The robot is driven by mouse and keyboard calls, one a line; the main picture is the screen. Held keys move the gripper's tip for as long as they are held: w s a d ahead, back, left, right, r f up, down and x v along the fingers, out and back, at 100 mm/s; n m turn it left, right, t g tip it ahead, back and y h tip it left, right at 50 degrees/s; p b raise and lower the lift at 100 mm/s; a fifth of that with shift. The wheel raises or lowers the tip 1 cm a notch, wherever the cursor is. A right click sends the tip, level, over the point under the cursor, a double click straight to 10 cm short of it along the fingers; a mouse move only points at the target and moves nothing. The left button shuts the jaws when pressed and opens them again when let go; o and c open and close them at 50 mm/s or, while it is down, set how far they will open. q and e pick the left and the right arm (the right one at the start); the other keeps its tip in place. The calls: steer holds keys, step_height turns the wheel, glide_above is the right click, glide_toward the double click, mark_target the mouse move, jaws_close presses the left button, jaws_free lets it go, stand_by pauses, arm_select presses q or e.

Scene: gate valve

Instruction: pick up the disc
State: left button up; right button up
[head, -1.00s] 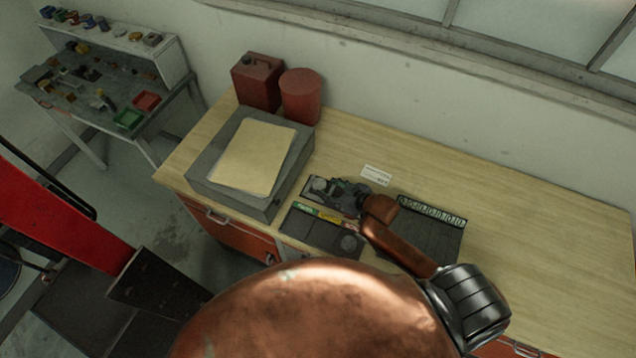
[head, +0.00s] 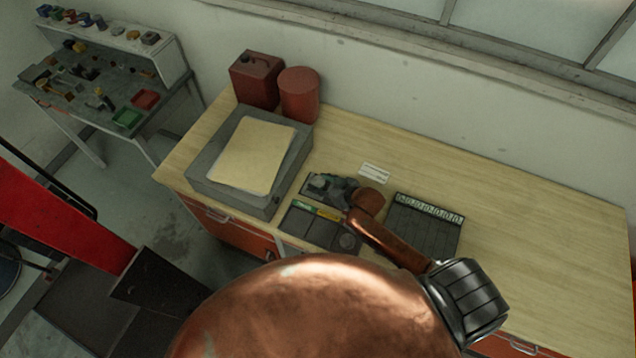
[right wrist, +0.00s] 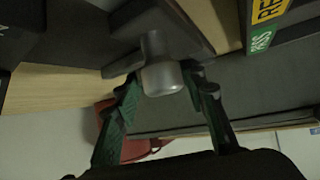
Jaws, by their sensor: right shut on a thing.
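My right gripper (head: 318,184) is over the back part of the small dark tray area on the bench and partly hides what it holds. In the right wrist view, my right gripper (right wrist: 157,92) has its two green fingers on either side of a grey metal part with a round stub (right wrist: 160,76), which appears to be the disc. The fingers are shut on it. Its far side is hidden, and I cannot tell whether it is clear of the surface beneath. My left gripper is not in view.
A dark sorting tray (head: 303,228) with green and yellow labels lies in front, with a round grey piece (head: 348,241) in it. A slotted dark tray (head: 430,232) lies right. A grey plate with paper (head: 210,160) and red cans (head: 299,96) stand left. The bench's right side is clear.

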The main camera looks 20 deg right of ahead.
steer(key=c, duration=0.3)
steer(key=shift+r, duration=0.1)
jaws_close()
steer(key=shift+r, duration=0.1)
